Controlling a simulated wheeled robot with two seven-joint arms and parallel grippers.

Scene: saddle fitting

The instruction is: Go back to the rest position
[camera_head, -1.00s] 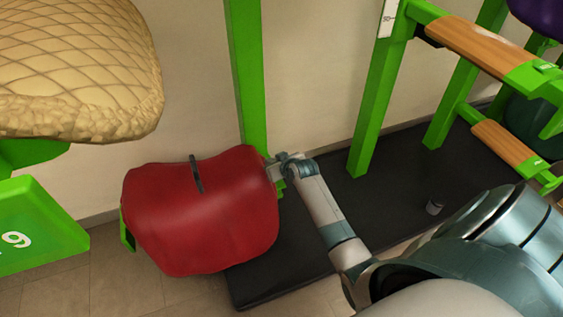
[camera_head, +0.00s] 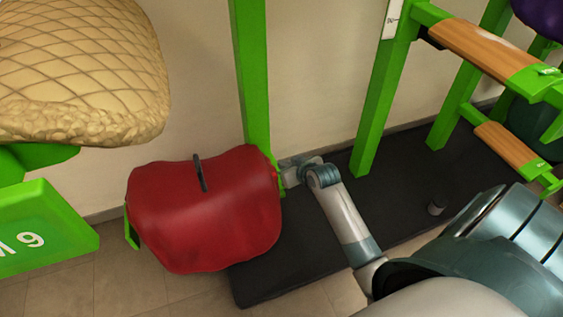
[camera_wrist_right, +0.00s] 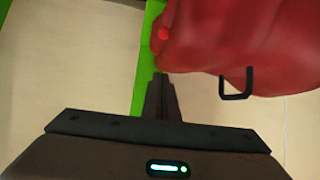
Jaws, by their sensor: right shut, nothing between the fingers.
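My right gripper (camera_head: 289,166) is beside the right end of a red saddle (camera_head: 207,213), close to the green upright post (camera_head: 250,75). In the right wrist view its fingers (camera_wrist_right: 161,84) are together and empty. They point at the green post, with the red saddle (camera_wrist_right: 245,45) ahead and to the right. I cannot tell whether the fingertips touch the post. The saddle has a dark strap or handle (camera_head: 200,173) on top and hangs on the green rack. My left gripper is out of view.
A quilted tan saddle pad (camera_head: 75,75) sits upper left above a green sign (camera_head: 45,235). A dark base (camera_head: 285,270) lies under the rack. Wooden rails (camera_head: 480,55) on green frames stand at right.

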